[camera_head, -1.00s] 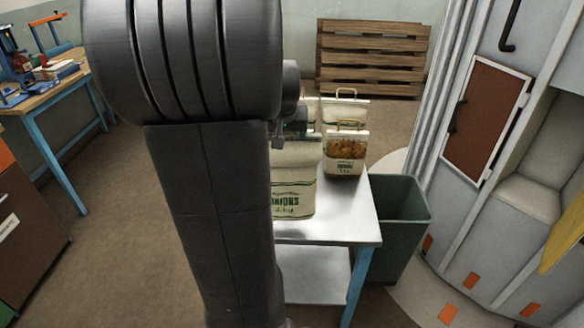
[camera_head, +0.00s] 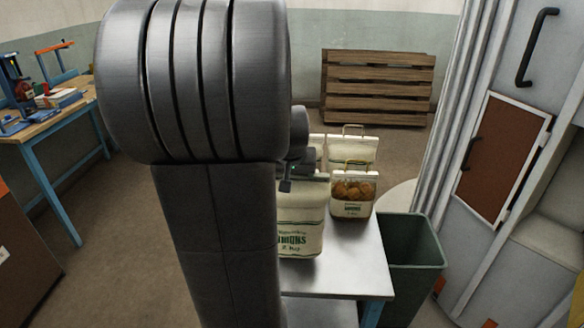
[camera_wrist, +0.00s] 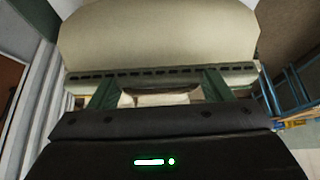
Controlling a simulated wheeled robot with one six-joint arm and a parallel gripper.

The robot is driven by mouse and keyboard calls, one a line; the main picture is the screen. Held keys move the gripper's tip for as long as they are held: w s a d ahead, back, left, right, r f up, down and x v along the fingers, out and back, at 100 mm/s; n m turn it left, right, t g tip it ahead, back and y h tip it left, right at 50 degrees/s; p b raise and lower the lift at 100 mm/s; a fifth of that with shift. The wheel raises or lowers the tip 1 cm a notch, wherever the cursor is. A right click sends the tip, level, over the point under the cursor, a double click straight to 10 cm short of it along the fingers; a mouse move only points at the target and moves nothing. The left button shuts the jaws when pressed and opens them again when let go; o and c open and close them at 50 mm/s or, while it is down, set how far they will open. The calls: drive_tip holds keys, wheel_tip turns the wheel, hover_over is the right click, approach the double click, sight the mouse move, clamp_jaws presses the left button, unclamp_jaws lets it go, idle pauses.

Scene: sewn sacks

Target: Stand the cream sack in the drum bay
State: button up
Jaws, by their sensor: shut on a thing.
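The cream sack (camera_head: 302,230) with green onion lettering stands upright at the near part of a metal-topped table, its left side hidden behind my arm. My gripper (camera_wrist: 160,90) is at its top and shut on it. In the wrist view the sack (camera_wrist: 155,35) fills the top, with a dark stitched seam just past the fingers. Exactly which part lies between the fingers is hard to tell. A grey machine (camera_head: 470,125) with a recess (camera_head: 548,235) is at the right; I cannot tell whether this is the drum bay.
A windowed sack (camera_head: 352,195) and another cream sack (camera_head: 348,150) with handles stand behind on the table (camera_head: 350,270). A green bin (camera_head: 412,250) stands right of the table. A wooden pallet (camera_head: 378,88) leans at the back wall. A workbench (camera_head: 60,115) is at left.

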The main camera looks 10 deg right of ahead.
drive_tip(key=shift+f, duration=1.95)
drive_tip(key=o, duration=1.6)
drive_tip(key=shift+f, duration=0.25)
drive_tip(key=o, duration=0.4)
drive_tip(key=shift+r, duration=0.1)
drive_tip(key=shift+o, duration=0.2)
drive_tip(key=shift+s, duration=0.1)
drive_tip(key=shift+r, duration=0.25)
drive_tip(key=v, duration=1.1)
drive_tip(key=shift+s+r, duration=0.25)
drive_tip(key=shift+r, duration=0.05)
drive_tip(key=shift+a+f, duration=0.1)
